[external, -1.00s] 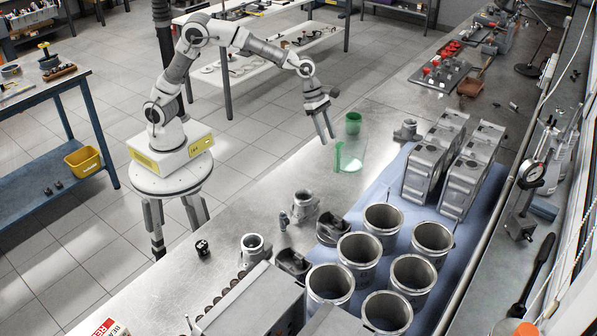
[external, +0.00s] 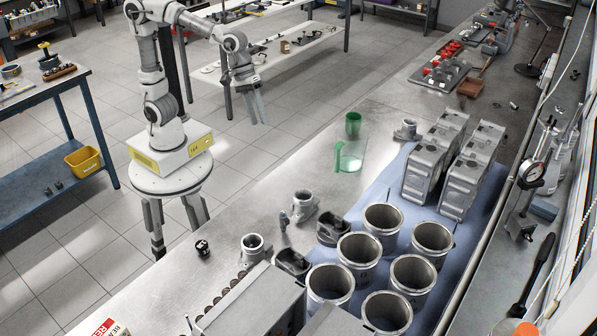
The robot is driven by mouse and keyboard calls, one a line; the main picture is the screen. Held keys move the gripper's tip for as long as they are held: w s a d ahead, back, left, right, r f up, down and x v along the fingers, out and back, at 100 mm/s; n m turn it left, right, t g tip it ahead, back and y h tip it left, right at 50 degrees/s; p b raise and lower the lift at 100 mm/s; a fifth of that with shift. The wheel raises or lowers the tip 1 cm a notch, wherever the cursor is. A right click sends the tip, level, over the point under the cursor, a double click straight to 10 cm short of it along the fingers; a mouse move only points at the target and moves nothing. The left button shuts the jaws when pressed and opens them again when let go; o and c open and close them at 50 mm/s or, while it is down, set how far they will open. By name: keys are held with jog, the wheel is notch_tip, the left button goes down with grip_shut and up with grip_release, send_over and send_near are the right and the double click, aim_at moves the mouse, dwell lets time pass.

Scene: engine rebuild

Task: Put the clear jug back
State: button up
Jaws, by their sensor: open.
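The clear jug (external: 349,157) stands upright on the metal workbench, left of the blue mat. It looks see-through with a green tint and a handle on its left side. My gripper (external: 254,110) is open and empty. It hangs fingers down over the floor beyond the bench's left edge, up and to the left of the jug and well apart from it.
A green cup (external: 353,124) stands just behind the jug. Grey engine blocks (external: 432,157) and several metal cylinders (external: 383,219) stand on the blue mat (external: 393,175). A small metal part (external: 405,130) sits right of the cup. The bench left of the jug is clear.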

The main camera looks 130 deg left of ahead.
jog(key=s+d+m, duration=0.3)
jog(key=s+m, duration=0.5)
jog(key=m, duration=0.1)
jog(key=s+d+m+t+p, duration=0.1)
jog(key=s+d+m, duration=0.3)
jog(key=s+m, duration=0.4)
jog(key=shift+s+d+m+y, duration=0.25)
jog(key=shift+s+m+y, duration=0.15)
jog(key=shift+s, duration=0.3)
